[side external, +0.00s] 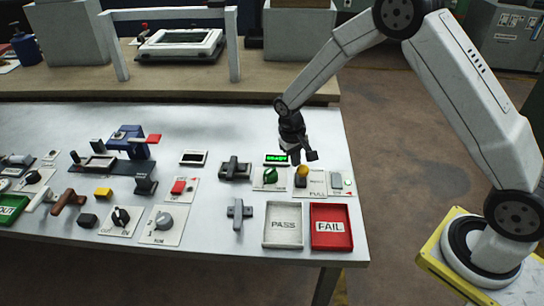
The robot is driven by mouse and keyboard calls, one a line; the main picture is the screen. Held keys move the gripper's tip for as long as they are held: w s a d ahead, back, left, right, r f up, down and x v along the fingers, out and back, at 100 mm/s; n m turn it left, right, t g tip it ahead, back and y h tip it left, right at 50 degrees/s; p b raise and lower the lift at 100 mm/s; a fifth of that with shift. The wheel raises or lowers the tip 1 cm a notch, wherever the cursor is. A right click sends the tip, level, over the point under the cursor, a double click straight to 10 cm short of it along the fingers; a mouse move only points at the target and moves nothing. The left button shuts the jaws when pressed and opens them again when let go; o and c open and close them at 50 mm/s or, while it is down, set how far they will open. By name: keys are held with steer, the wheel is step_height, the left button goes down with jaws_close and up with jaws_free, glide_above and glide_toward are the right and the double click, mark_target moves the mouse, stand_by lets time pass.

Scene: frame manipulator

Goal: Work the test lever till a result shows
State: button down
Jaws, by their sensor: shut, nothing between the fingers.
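A lever with a yellow ball knob (302,170) stands on a white plate near the right end of the bench; I take it for the test lever. My gripper (301,159) is shut and empty just above and behind the knob; I cannot tell whether it touches it. A small display (276,159) left of the gripper shows green lettering that seems to read READY. A green knob (270,175) sits on a plate below the display.
A grey PASS tray (284,244) and a red FAIL tray (331,246) lie in front of the lever. A blue clamp-like device (127,134) with a red handle stands at the left among several switches and knobs.

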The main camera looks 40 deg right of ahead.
steer(key=shift+d+f, duration=0.1)
steer(key=shift+w+d+f, duration=0.2)
steer(key=shift+w+d, duration=0.15)
steer(key=shift+d, duration=0.1)
steer(key=shift+w, duration=0.1)
steer(key=w+a+r, duration=0.2)
steer(key=w+r, duration=0.1)
steer(key=r, duration=0.8)
steer(key=shift+a, duration=0.15)
stand_by(0.4)
steer(key=shift+r, duration=0.15)
